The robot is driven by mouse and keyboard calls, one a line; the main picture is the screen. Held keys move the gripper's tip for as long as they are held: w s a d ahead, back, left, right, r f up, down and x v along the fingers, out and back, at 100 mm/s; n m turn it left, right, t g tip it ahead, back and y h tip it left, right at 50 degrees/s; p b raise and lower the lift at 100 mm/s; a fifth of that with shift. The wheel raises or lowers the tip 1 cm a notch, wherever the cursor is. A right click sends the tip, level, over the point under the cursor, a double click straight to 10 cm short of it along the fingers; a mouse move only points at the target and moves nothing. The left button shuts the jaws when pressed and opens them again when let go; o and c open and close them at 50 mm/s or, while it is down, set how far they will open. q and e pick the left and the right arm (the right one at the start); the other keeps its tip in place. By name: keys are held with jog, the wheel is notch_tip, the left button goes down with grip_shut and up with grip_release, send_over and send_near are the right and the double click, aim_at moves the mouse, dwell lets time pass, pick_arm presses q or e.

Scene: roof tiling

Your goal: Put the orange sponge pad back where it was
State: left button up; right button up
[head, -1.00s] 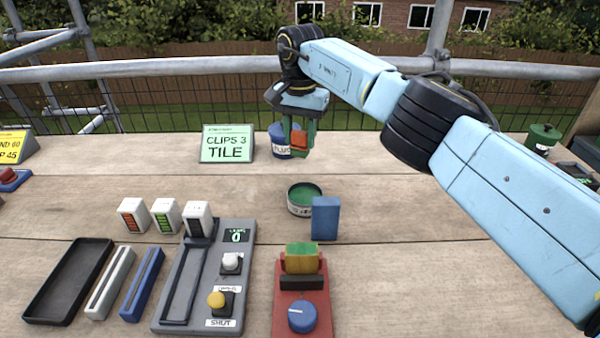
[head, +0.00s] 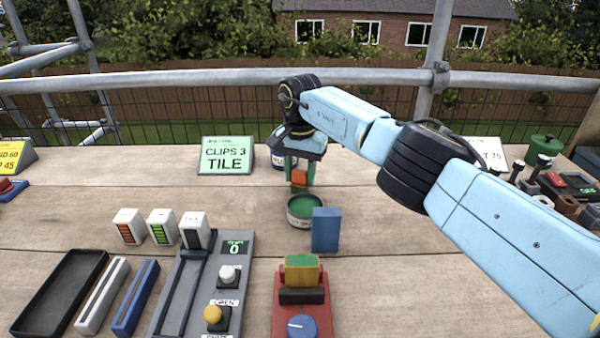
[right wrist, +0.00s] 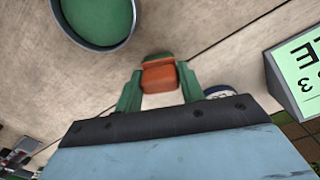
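My right gripper (head: 299,184) is shut on the orange sponge pad (head: 299,176), holding it just behind the green paint tin (head: 305,210). In the right wrist view the orange pad (right wrist: 160,78) sits between the green fingers, with a green far end (right wrist: 157,57). The open green tin (right wrist: 100,18) is beside it there. A blue block (head: 325,230) stands beside the tin. My left gripper is not in view.
A "CLIPS 3 TILE" sign (head: 227,155) stands at the back, with a tin partly hidden behind my gripper. Several white clip boxes (head: 161,227), a black tray (head: 58,292) and a grey device with buttons (head: 232,258) are at front left.

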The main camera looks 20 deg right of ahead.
aim_at(300, 170)
jog(key=o, duration=0.4)
jog(key=shift+r, duration=0.1)
notch_tip(300, 170, up, 10)
jog(key=p, duration=0.3)
jog(key=shift+r, duration=0.25)
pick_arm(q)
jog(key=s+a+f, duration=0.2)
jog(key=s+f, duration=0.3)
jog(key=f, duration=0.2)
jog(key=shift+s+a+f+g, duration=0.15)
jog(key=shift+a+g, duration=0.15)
pick_arm(e)
jog(key=shift+r, duration=0.8)
